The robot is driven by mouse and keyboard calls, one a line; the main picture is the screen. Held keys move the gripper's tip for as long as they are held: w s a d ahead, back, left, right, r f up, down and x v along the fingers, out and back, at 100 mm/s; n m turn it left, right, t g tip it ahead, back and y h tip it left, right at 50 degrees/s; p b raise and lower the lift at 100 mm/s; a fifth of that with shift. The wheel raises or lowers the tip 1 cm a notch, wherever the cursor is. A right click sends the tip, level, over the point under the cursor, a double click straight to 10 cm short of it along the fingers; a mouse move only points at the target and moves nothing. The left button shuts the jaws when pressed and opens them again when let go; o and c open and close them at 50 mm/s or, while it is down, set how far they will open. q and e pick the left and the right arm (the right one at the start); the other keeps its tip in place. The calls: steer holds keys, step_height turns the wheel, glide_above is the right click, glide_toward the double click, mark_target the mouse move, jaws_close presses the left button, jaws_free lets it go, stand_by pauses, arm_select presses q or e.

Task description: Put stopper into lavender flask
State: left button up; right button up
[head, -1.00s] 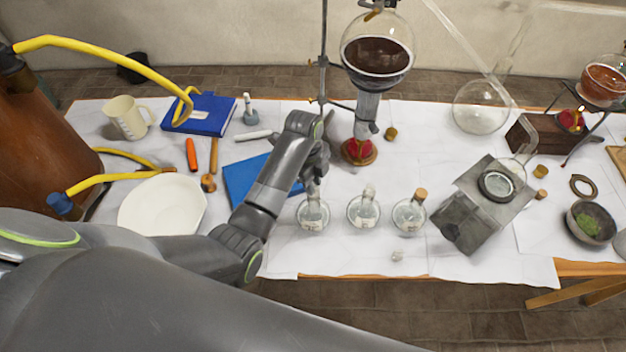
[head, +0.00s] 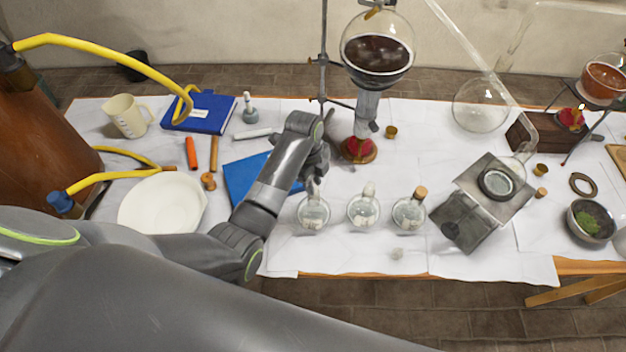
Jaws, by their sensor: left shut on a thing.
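Three small round clear flasks stand in a row: a left one (head: 313,214), a middle one (head: 364,213) with a glass stopper (head: 369,190), and a right one (head: 409,214) with a cork (head: 420,192). Their labels are too small to read, so I cannot tell which is lavender. My left gripper (head: 315,177) is just above the left flask's mouth, shut on a small clear piece that looks like a glass stopper (head: 313,188). The fingers partly hide it, and I cannot tell how deep it sits. Another small glassy piece (head: 397,253) lies on the table. My right gripper is out of view.
A stand with a dark-filled round flask (head: 377,57) rises behind the gripper. A grey metal device (head: 478,210) stands right of the flasks. Paper in front of the flasks is mostly clear.

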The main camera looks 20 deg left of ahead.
arm_select(q)
steer(key=shift+f, duration=0.5)
stand_by(1.3)
steer(key=o, duration=1.4)
steer(key=shift+r, duration=3.5)
